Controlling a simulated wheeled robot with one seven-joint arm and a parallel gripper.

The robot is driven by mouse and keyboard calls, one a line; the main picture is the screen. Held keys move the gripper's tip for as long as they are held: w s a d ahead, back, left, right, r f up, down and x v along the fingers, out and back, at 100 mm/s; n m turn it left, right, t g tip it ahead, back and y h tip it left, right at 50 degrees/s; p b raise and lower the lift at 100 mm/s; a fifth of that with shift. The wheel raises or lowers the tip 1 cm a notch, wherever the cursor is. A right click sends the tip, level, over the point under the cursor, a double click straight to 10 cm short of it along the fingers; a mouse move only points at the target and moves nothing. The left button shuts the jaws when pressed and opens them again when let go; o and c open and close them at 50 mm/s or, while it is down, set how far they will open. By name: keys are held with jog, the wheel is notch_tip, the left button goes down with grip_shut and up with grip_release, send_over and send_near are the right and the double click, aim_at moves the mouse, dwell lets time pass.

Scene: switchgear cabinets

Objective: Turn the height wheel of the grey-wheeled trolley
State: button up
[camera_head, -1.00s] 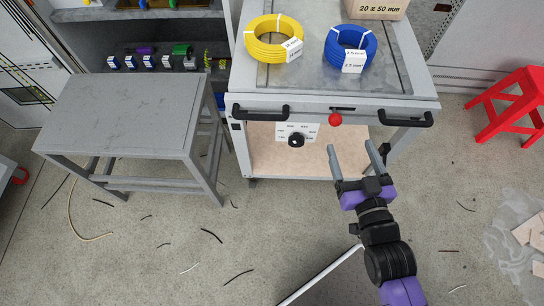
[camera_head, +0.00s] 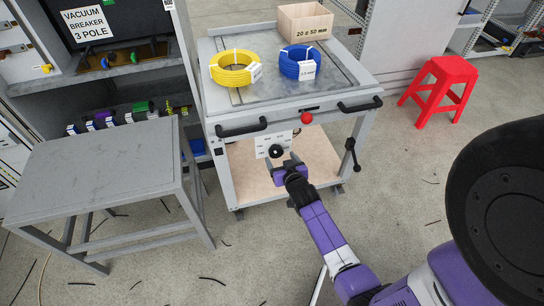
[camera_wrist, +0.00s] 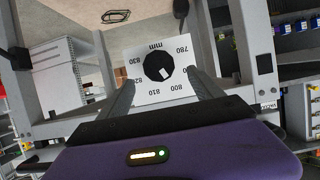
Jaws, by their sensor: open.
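The trolley (camera_head: 366,109) is a light grey frame with a worktop and a wooden lower shelf. Its height wheel is a black knob (camera_head: 276,151) on a white scale plate under the worktop's front edge. In the wrist view the black knob (camera_wrist: 158,67) sits in the middle of the plate (camera_wrist: 143,95), marked in mm from 780 to 830. My gripper (camera_head: 287,161) is in front of the plate, partly hiding it. In the wrist view my gripper (camera_wrist: 160,82) is open, one finger on each side of the knob's lower part; I cannot tell whether they touch it.
A red knob (camera_head: 306,118) and black handles (camera_head: 241,128) project from the trolley's front. A black crank (camera_head: 352,155) hangs at its right. A grey table (camera_head: 95,165) stands left, a red stool (camera_head: 440,82) right. Wire scraps litter the floor.

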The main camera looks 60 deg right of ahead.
aim_at(277, 153)
jog(key=b+x, duration=0.1)
jog(key=x, duration=0.4)
jog(key=shift+w+d+f, duration=0.1)
jog(key=shift+w+d, duration=0.1)
jog(key=shift+d, duration=0.05)
jog(key=shift+c, duration=0.2)
jog(key=c, duration=1.3)
jog(key=shift+b, duration=0.35)
jog(key=shift+f+b, duration=0.15)
jog(key=shift+b, duration=0.55)
